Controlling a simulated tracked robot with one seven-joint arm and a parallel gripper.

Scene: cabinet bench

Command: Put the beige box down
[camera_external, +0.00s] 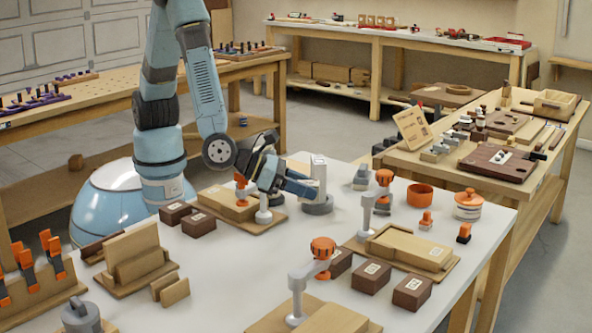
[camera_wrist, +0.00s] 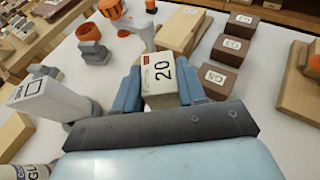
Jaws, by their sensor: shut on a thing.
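Brown labelled boxes (camera_wrist: 228,49) and a wooden board (camera_wrist: 181,32) lie beyond the gripper. An orange-topped clamp (camera_external: 384,178), an orange bowl (camera_external: 419,195) and a lidded jar (camera_external: 468,204) stand to the right. Bare table shows around the front middle.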

